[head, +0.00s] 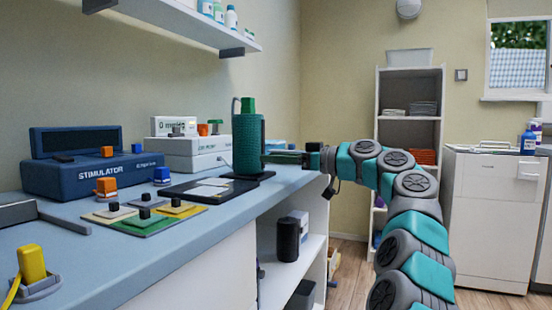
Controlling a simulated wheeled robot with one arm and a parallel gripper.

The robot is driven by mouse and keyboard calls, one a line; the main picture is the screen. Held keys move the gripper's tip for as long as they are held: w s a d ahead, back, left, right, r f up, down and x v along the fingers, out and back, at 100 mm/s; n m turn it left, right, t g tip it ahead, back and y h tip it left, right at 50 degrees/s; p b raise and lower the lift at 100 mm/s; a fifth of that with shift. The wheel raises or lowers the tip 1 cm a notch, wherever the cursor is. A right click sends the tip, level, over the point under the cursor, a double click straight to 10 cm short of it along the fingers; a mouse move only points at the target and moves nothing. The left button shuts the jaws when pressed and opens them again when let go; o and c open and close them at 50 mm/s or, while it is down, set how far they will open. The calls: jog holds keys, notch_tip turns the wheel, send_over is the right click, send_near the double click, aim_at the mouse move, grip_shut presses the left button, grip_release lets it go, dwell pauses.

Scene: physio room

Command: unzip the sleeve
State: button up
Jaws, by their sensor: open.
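A dark green cylindrical sleeve (248,142) stands upright on a black base (252,176) near the right edge of the blue-grey counter. A brighter green top (248,104) sticks out above it, with a thin upright part on its left. A zip or its pull cannot be made out. My gripper (272,157) reaches in from the right at about mid-height of the sleeve. It is open, with its tips close to the sleeve's right side; I cannot tell whether they touch it.
Left on the counter (140,275) are a blue stimulator box (95,175), a board with coloured pads (145,218), a black tray (182,190) and a yellow clip (32,264). White boxes (190,150) stand behind. A wall shelf (185,18) hangs above. Open floor lies right of the counter.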

grip_shut()
